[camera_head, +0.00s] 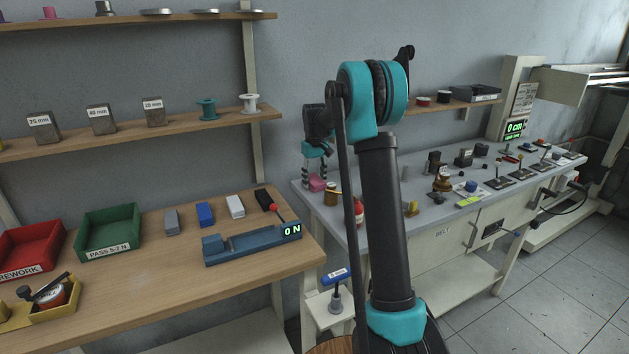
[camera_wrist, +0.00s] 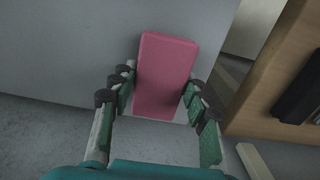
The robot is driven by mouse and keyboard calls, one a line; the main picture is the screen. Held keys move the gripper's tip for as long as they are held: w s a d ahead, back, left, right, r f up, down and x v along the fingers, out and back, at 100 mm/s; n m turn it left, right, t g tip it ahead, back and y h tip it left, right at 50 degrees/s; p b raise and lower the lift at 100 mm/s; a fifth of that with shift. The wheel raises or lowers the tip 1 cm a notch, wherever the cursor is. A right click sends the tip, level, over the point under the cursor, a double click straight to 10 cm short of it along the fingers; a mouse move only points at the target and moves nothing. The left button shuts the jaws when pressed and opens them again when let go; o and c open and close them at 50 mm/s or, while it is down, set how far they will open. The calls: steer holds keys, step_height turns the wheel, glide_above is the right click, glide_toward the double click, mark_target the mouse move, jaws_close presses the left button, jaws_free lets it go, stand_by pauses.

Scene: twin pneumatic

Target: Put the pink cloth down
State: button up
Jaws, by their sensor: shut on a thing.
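The pink cloth (camera_head: 317,184) looks like a folded, flat block with rounded corners. In the head view it hangs at the tips of my gripper (camera_head: 315,175), at the left end of the grey bench (camera_head: 395,215). In the wrist view the pink cloth (camera_wrist: 164,75) sits between the green-padded fingers of my gripper (camera_wrist: 160,105), which are shut on it. I cannot tell whether the cloth touches the bench top.
A brown jar (camera_head: 331,194) and a red bottle (camera_head: 359,212) stand close to the right of the cloth. A wooden table (camera_head: 150,285) with a blue fixture (camera_head: 250,244) lies to the left, across a narrow gap. Farther right the bench holds several small items.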

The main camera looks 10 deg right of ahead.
mark_target(315, 179)
steer(key=o, duration=1.3)
steer(key=shift+f, duration=0.1)
step_height(315, 179, up, 12)
steer(key=shift+r, duration=0.15)
